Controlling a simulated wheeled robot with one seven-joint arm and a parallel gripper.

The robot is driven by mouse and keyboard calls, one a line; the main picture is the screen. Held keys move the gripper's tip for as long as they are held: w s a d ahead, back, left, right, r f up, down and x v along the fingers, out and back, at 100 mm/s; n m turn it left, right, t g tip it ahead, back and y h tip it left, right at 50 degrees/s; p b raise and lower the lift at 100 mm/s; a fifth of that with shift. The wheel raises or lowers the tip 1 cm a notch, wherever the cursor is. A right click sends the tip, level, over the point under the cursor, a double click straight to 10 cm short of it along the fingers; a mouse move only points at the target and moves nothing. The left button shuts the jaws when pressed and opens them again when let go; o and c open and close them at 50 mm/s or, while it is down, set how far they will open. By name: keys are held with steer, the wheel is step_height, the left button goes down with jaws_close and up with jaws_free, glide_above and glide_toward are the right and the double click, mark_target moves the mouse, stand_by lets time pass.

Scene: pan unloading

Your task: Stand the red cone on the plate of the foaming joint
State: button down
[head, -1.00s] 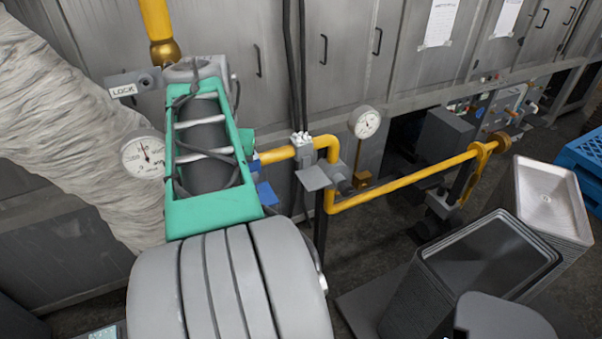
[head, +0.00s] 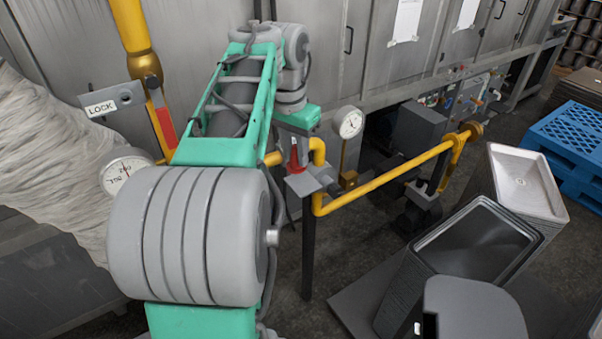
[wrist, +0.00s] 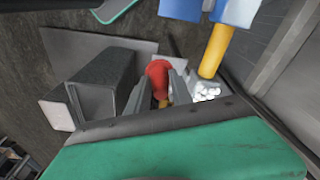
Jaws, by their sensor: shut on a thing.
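The red cone (head: 294,155) is upright in the head view, just above or on the small grey plate (head: 300,187) at the yellow pipe joint. Whether its base touches the plate cannot be told. In the wrist view the red cone (wrist: 158,72) sits between the two grey fingers of my gripper (wrist: 158,88), which is shut on it. White foam (wrist: 207,92) shows beside the fingers at the yellow pipe (wrist: 215,52). In the head view my gripper is largely hidden below the green end of my arm.
A yellow pipe (head: 385,176) runs right from the joint, with a dial gauge (head: 348,122) behind it. Another gauge (head: 124,172) and a LOCK sign (head: 101,108) are at left. Stacked trays (head: 478,240) and blue pallets (head: 572,140) stand at right. Grey cabinets line the back.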

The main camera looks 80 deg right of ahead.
steer(key=d+f, duration=0.1)
steer(key=f, duration=0.1)
steer(key=d+f, duration=0.1)
steer(key=d, duration=0.1)
steer(key=d+f, duration=0.1)
steer(key=f, duration=0.1)
steer(key=shift+s+d+f, duration=0.25)
steer(key=shift+s+f, duration=0.05)
step_height(320, 180, down, 3)
steer(key=shift+d+r+p, duration=0.1)
steer(key=shift+r+p, duration=0.05)
steer(key=shift+p, duration=0.2)
steer(key=shift+f, duration=0.4)
steer(key=c, duration=1.1)
jaws_free()
steer(key=r, duration=0.4)
steer(key=a+r+p, duration=0.1)
steer(key=r, duration=0.3)
steer(key=r+p, duration=0.1)
steer(key=r, duration=0.3)
steer(key=shift+w+a+r, duration=0.15)
steer(key=shift+w+a, duration=0.05)
steer(key=shift+w, duration=0.1)
